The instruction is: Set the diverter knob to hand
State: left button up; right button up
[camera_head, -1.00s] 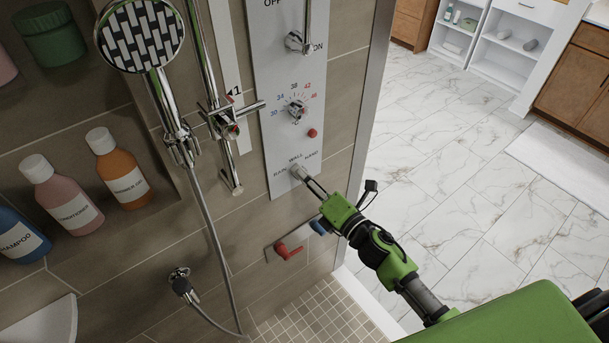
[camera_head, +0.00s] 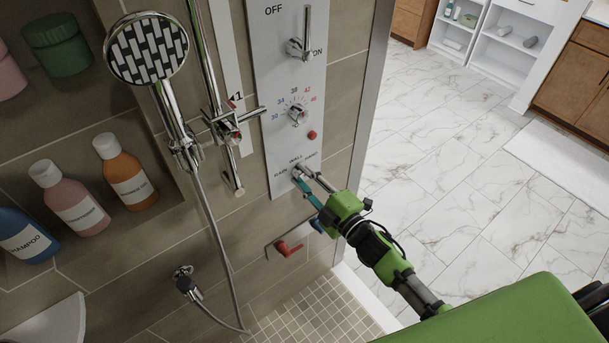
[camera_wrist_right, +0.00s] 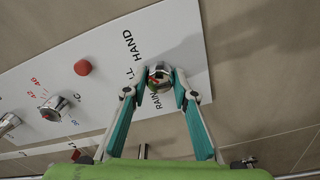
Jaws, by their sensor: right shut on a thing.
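The diverter knob (camera_wrist_right: 159,74) is a small round chrome knob low on the white shower panel (camera_head: 285,75). The words RAIN, WALL and HAND curve around it; WALL is partly covered in the right wrist view. My right gripper (camera_wrist_right: 158,86) is shut on the knob, one teal-padded finger on each side. In the head view, my right gripper (camera_head: 303,177) reaches the panel from the lower right and partly hides the knob. I cannot make out which word the knob points to. My left gripper is not in view.
Above the diverter are a red button (camera_head: 312,135), a temperature dial (camera_head: 297,114) and an ON/OFF lever (camera_head: 304,40). The hand shower (camera_head: 146,48) and its hose hang left. Bottles (camera_head: 75,205) stand in a niche.

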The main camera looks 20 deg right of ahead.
jog(key=shift+m, duration=0.6)
jog(key=o, duration=1.1)
jog(key=shift+s+d, duration=0.1)
jog(key=shift+s, duration=0.05)
jog(key=v, duration=1.1)
jog(key=shift+s+d, duration=0.1)
jog(key=shift+s, duration=0.25)
